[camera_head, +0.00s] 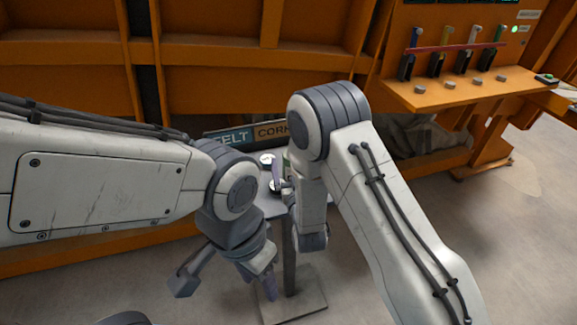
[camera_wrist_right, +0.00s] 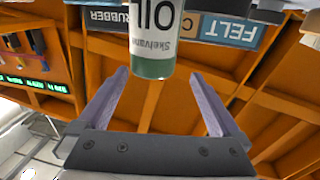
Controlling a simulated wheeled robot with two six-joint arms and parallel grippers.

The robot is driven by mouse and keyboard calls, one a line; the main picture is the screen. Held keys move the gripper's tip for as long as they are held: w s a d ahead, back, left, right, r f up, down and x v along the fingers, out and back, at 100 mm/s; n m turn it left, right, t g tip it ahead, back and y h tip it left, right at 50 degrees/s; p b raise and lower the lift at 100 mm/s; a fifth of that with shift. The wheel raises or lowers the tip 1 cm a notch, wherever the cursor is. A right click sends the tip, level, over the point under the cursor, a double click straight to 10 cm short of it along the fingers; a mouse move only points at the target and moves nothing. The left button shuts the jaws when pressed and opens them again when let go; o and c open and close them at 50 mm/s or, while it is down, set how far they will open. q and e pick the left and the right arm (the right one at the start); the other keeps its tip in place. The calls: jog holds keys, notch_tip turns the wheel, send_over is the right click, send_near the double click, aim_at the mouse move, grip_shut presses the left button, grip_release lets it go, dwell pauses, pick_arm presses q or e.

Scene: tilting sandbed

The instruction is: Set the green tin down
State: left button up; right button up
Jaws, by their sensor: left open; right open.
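The tin is white with a green band and "OIL" lettering. My left gripper (camera_head: 226,284) is open and empty, pointing down left of the stand's post.
A sign reading "FELT" (camera_head: 235,138) and "CORK" stands behind the stand. Small pale round objects (camera_head: 266,160) are at the stand's far side. An orange shelf (camera_head: 470,88) with knobs and coloured levers is at right. Orange panels close off the back; grey floor is open at lower right.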

jog(key=w+p, duration=0.3)
jog(key=w, duration=0.3)
jog(key=shift+w+f, duration=0.1)
jog(key=shift+w, duration=0.05)
jog(key=shift+w+f+p, duration=0.15)
jog(key=shift+w+p, duration=0.15)
jog(key=shift+w, duration=0.05)
jog(key=c, duration=1.5)
grip_shut()
